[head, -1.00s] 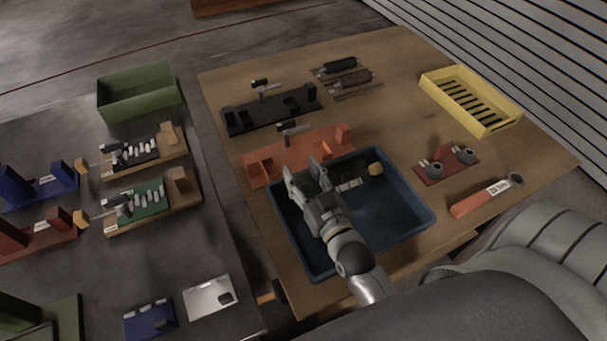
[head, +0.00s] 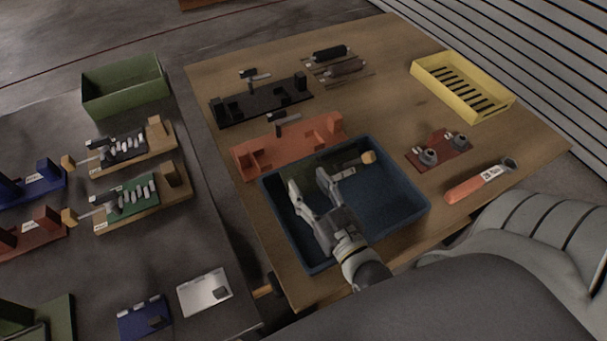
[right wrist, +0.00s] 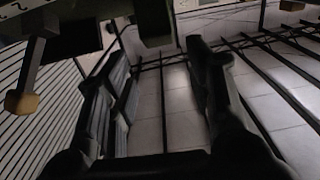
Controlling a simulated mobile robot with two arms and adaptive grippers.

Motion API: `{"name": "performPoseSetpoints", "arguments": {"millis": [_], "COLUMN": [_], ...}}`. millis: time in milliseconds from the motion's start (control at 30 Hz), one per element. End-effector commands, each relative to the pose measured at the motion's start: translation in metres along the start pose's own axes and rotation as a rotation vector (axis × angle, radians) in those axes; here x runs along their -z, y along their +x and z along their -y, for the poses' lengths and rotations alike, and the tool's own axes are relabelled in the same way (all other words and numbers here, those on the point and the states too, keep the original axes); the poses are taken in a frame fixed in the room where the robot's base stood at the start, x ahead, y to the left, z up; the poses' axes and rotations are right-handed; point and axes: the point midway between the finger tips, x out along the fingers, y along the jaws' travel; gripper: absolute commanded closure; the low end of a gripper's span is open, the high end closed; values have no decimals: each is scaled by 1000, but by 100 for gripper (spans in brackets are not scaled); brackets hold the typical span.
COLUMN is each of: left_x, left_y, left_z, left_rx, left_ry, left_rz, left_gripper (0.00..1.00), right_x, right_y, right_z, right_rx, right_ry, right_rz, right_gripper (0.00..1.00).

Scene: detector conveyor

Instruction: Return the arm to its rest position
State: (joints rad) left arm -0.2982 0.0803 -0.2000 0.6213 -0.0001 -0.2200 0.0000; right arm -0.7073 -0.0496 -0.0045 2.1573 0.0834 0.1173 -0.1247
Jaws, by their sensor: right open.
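My right gripper (head: 308,180) is open and empty, above the blue bin (head: 405,218) on the wooden table. My left gripper is not in the head view.
An orange fixture (head: 290,146) and a black fixture (head: 262,103) stand behind the bin. A yellow crate (head: 462,88), a red plate (head: 440,148) and an orange-handled tool (head: 480,184) are to the right. A dark table (head: 190,250) is left.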

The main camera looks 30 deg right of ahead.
Motion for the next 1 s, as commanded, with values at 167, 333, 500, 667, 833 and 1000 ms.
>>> {"name": "performPoseSetpoints", "arguments": {"millis": [167, 333, 500, 667, 833, 1000], "left_x": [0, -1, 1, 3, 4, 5], "left_y": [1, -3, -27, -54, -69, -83], "left_z": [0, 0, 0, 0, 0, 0], "left_rx": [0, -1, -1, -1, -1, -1], "left_ry": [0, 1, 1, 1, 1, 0], "left_rz": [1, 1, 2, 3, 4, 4], "left_gripper": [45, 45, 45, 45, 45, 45], "right_x": [1, 6, 29, 56, 72, 85], "right_y": [-5, -5, -5, -5, -5, -5], "right_z": [0, 0, 0, 0, 0, 0], "right_rx": [0, 0, 0, 0, 0, 0], "right_ry": [0, 0, -1, -1, -1, -1], "right_rz": [-2, -3, -4, -4, -4, -4], "right_gripper": [52, 52, 52, 52, 52, 52]}}
